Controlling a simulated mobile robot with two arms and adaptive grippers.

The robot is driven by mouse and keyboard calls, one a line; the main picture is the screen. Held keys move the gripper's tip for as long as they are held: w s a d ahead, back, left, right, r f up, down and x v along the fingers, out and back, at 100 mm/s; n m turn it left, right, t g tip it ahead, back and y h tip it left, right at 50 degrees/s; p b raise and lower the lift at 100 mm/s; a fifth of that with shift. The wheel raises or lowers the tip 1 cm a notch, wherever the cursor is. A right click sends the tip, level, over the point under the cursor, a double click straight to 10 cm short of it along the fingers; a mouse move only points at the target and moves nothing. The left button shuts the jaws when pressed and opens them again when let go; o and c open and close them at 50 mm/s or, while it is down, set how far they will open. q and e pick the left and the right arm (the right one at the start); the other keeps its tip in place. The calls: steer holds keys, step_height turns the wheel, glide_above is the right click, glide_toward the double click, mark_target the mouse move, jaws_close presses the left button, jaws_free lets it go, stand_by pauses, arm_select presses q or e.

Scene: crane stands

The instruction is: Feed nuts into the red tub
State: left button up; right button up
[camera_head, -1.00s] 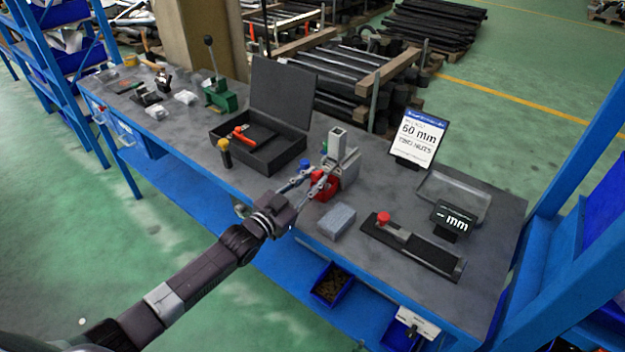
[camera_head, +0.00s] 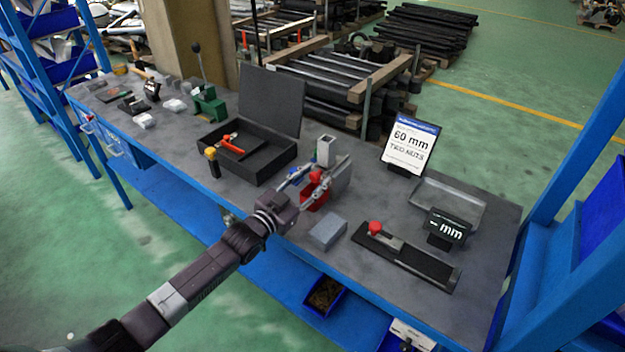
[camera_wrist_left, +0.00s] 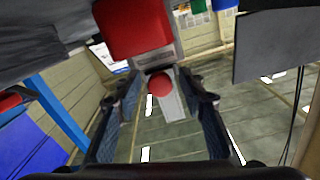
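The red tub (camera_head: 313,198) sits on the bench at the foot of a pale grey upright dispenser (camera_head: 325,150). It also shows upside down at the top of the left wrist view (camera_wrist_left: 133,28). My left gripper (camera_head: 318,174) is in front of the dispenser, just above the tub. Its fingers are apart. In the left wrist view a red ball knob (camera_wrist_left: 160,84) on a grey lever lies between the fingers, with visible gaps on both sides. Loose nuts cannot be made out. My right gripper is out of view.
A grey block (camera_head: 328,233) lies near the bench's front edge. An open black case (camera_head: 262,172) is left.

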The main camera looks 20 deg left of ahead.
arm_select(q)
steer(key=shift+s, duration=0.1)
steer(key=shift+s+a+f, duration=0.15)
steer(key=shift+s+a, duration=0.15)
steer(key=shift+s, duration=0.2)
steer(key=v, duration=1)
steer(key=shift+s, duration=0.4)
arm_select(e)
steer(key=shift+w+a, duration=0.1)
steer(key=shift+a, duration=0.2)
